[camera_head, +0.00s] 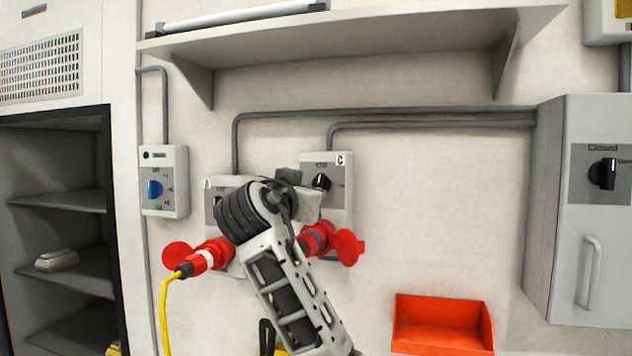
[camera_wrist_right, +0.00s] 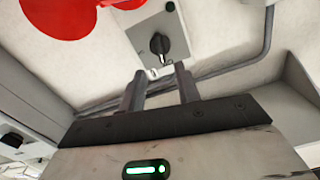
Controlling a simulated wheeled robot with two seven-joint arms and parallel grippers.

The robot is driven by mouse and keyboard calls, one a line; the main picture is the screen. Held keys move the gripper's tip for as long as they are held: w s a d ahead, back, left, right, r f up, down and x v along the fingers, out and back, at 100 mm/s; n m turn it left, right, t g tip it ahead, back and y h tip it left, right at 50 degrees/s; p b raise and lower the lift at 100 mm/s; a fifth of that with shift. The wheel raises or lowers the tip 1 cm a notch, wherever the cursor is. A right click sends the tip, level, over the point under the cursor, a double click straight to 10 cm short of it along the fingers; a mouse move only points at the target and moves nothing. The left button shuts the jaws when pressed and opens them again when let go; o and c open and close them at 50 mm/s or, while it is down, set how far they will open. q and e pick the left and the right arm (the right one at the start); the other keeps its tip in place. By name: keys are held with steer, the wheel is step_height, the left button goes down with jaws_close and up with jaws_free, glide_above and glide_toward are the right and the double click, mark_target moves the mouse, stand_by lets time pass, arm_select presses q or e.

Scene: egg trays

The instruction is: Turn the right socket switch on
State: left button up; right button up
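The right socket switch is a black rotary knob (camera_head: 321,182) on the grey box marked C (camera_head: 339,170). Its white mark appears to point up toward the label above it. My right gripper (camera_wrist_right: 160,72) shows in the right wrist view with its two fingers apart and nothing between them. The knob (camera_wrist_right: 160,45) lies just beyond the fingertips, roughly centred on the gap. In the head view my right arm comes up from below and hides part of both socket boxes; the fingertips cannot be made out there. My left gripper is not in view.
A red plug (camera_head: 203,259) with a yellow cable sits in the left socket. The right red socket (camera_head: 315,238) has its lid (camera_head: 347,247) open. A shelf (camera_head: 360,42) juts out above. A grey cabinet (camera_head: 556,210) and an orange bin (camera_head: 443,338) stand right.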

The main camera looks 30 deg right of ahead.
mark_target(316, 186)
steer(key=p+x, duration=0.2)
steer(key=x, duration=0.6)
steer(key=shift+w+d, duration=0.25)
jaws_close()
